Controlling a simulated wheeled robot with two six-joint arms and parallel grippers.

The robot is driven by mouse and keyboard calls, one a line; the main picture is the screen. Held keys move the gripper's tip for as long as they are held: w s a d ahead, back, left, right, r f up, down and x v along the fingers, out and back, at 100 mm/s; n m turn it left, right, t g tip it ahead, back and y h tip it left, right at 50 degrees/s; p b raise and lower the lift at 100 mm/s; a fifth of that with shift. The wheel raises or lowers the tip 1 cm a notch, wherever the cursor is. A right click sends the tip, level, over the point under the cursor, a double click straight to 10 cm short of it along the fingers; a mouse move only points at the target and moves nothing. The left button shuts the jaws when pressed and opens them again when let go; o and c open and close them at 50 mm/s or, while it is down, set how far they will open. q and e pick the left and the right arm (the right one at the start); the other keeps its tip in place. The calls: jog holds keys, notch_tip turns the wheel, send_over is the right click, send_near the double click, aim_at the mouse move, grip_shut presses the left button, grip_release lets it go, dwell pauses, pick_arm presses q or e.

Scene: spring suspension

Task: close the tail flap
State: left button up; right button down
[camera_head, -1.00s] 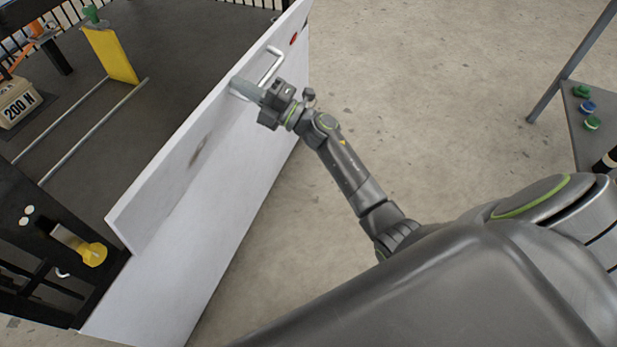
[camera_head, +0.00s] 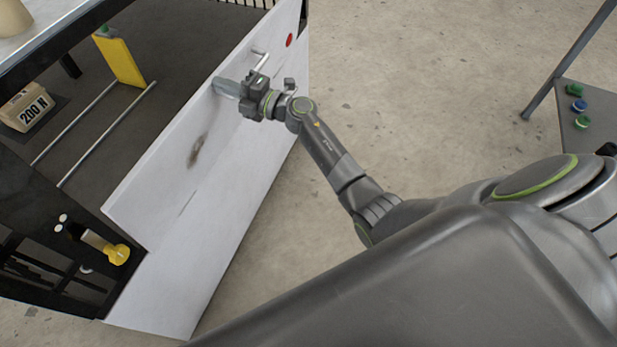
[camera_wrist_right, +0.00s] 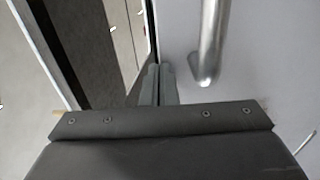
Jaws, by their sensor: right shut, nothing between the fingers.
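The tail flap is a white panel (camera_head: 215,170) that slants across the left half of the head view, along the dark bed. A metal bar handle (camera_head: 258,62) is on its outer face, near a red dot; in the right wrist view the handle (camera_wrist_right: 212,40) stands just right of the fingers. My right gripper (camera_head: 226,88) is shut and empty, its fingertips at the flap's outer face near the upper edge, beside the handle. In the right wrist view its fingers (camera_wrist_right: 158,85) are together near the panel's edge; contact is unclear. My left gripper is not in view.
A yellow knob (camera_head: 118,254) sits on the black frame at the flap's near end. A box marked 200 N (camera_head: 27,107) and a yellow plate (camera_head: 119,60) stand on the bed. A stand with green and blue buttons (camera_head: 582,115) is at right. The floor between is clear.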

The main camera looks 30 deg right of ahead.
aim_at(208, 82)
jog(key=shift+g, duration=0.4)
jog(key=p+x, duration=0.1)
jog(key=x, duration=0.1)
jog(key=p+x, duration=0.1)
jog(key=x, duration=0.1)
jog(key=shift+w+a+r, duration=0.25)
jog(key=shift+r, duration=0.05)
jog(key=shift+r+p, duration=0.2)
jog(key=shift+p, duration=0.1)
jog(key=shift+r, duration=0.2)
